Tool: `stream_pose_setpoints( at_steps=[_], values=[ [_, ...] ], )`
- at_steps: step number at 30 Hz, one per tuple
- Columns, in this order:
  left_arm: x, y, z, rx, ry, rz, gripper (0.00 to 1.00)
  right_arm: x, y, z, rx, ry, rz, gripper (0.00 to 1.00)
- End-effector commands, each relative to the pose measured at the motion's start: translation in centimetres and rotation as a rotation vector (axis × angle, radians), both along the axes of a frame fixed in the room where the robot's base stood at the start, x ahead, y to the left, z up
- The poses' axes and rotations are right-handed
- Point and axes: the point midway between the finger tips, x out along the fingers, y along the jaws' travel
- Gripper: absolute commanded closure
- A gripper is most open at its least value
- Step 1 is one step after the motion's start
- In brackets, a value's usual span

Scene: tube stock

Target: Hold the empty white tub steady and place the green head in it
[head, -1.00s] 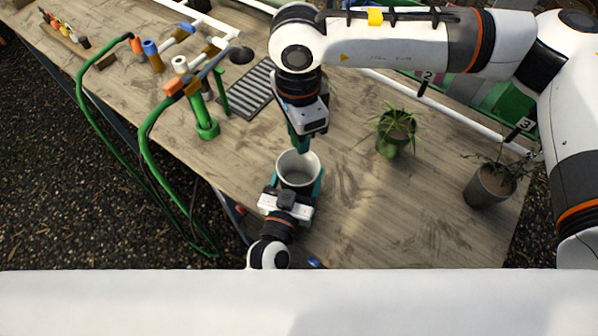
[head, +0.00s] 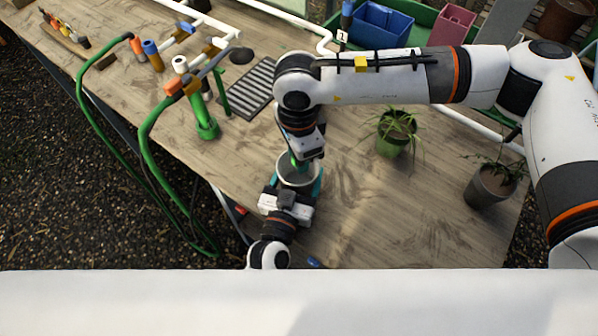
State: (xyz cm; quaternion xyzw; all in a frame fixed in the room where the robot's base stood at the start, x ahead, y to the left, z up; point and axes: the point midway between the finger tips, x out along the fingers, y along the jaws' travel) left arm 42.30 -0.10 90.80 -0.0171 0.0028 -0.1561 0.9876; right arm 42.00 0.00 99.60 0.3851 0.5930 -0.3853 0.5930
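The white tub (head: 291,181) stands upright on the wooden table near its front edge. My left gripper (head: 295,184) comes from below in the head view, with one teal finger on each side of the tub, shut on it. My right gripper (head: 297,160) points down from above, its fingertips at the tub's mouth and overlapping the far part of its opening. Green shows at the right fingertips, but I cannot tell the green head from the fingers there. The inside of the tub is largely hidden by the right gripper.
A potted spiky plant (head: 392,142) stands right of the tub, another potted plant (head: 490,184) farther right. A dark slatted mat (head: 247,92) lies behind left. A green upright stand (head: 206,126) and green hoses (head: 148,165) are at left.

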Motion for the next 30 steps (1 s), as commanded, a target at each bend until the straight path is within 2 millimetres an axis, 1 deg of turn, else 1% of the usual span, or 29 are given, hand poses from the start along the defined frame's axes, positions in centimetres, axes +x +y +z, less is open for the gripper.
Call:
stream_pose_setpoints(
  at_steps=[3, 6, 14, 15, 19, 27, 30],
  values=[
    [-0.04, -0.01, -0.07, 0.000, 0.002, -0.001, 0.51, -0.03, 0.02, -0.79, 0.001, 0.001, 0.000, 0.88],
    [-0.04, -0.01, -0.07, 0.000, 0.002, -0.001, 0.51, 0.00, 0.02, -1.12, 0.001, 0.000, 0.000, 0.88],
    [-0.04, -0.01, -0.08, 0.000, 0.002, -0.001, 0.51, 0.00, 0.01, -1.21, 0.000, -0.001, 0.000, 0.88],
    [-0.04, -0.01, -0.08, 0.000, 0.002, -0.001, 0.51, 0.00, 0.01, -1.21, 0.000, -0.001, 0.000, 0.63],
    [-0.04, -0.01, -0.09, 0.000, 0.002, -0.001, 0.51, 0.00, 0.01, -1.21, 0.000, 0.000, 0.000, 0.42],
    [-0.04, -0.01, -0.09, 0.000, 0.002, -0.001, 0.51, 0.00, 0.00, -1.16, 0.000, 0.000, 0.000, 0.41],
    [-0.04, -0.01, -0.08, 0.000, 0.002, -0.001, 0.51, 0.03, 0.01, -0.67, 0.001, -0.001, 0.000, 0.41]
  ],
)
